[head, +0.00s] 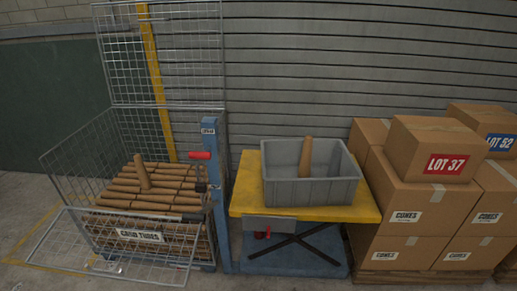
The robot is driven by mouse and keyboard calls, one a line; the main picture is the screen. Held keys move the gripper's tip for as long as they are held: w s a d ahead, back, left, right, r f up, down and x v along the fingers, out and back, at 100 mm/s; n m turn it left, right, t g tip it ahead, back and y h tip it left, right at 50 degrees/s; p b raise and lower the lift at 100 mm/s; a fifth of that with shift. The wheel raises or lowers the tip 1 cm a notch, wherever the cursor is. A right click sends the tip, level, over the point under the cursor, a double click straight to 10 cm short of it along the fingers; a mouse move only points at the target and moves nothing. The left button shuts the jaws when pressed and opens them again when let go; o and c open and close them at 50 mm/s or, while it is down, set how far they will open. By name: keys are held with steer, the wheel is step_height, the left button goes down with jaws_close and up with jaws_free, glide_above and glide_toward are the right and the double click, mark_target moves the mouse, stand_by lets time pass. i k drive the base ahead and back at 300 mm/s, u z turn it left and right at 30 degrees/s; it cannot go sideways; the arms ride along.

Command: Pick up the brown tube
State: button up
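Several brown tubes (125,198) lie in stacked rows inside a wire cage (75,163). One brown tube (142,172) stands up, tilted, out of the top of the pile. Another brown tube (305,157) stands nearly upright in a grey bin (318,192), its lower end hidden by the front wall. I cannot tell from the picture which tube the task means. My gripper is not in view.
The bin rests on a yellow-topped lift table (368,214). A blue post (219,240) with a red-topped part (200,155) stands between cage and table. Stacked cartons (405,205) fill the right. The cage's front panel (70,262) hangs outward, low.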

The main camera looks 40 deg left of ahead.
mark_target(305, 170)
steer(key=u, duration=0.8)
steer(key=i, duration=1.4)
steer(key=u, duration=0.65)
steer(key=i, duration=0.7)
steer(key=u, duration=0.05)
